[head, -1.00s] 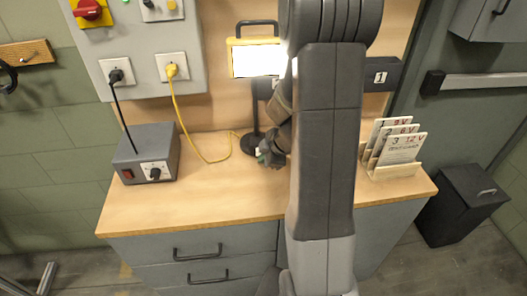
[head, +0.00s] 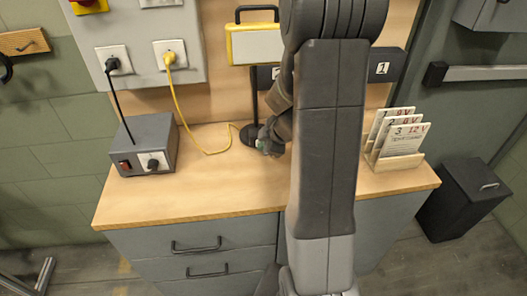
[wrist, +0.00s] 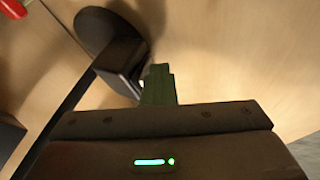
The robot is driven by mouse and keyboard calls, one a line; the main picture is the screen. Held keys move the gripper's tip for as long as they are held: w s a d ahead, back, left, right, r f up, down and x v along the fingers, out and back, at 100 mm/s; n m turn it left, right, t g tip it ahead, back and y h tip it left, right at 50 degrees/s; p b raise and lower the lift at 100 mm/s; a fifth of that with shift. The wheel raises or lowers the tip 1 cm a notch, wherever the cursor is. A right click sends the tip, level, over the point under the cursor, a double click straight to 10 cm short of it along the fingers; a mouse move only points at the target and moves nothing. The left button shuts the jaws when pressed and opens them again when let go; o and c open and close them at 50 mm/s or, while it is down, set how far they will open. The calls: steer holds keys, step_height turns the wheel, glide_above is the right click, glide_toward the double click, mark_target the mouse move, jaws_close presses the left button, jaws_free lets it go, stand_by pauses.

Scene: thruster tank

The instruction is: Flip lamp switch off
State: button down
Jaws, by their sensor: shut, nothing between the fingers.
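The work lamp (head: 256,44) has a yellow frame, a black handle and a pale panel that is not glowing. Its black post (head: 254,102) runs down to a round base, which shows in the wrist view (wrist: 95,25). A dark switch box (wrist: 118,62) sits at the base, with a small pale spot on its edge near my fingers. My gripper (head: 264,146) is low over the bench beside the lamp base. In the wrist view its green fingers (wrist: 158,76) are together, empty and right beside the box. I cannot tell whether they touch it. The switch lever is not clear.
A grey power box (head: 146,145) stands on the bench (head: 200,198) at left. A yellow cable (head: 183,118) runs from a wall socket toward the lamp base. A card rack (head: 396,163) stands at right. The bench front is clear between them.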

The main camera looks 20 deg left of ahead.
steer(key=shift+f+t+y+b, duration=0.3)
steer(key=shift+t+y+b, duration=0.65)
steer(key=shift+b, duration=6.95)
steer(key=shift+r+n+t+b, duration=0.2)
steer(key=shift+n+t+b, duration=0.05)
steer(key=shift+n+b, duration=0.1)
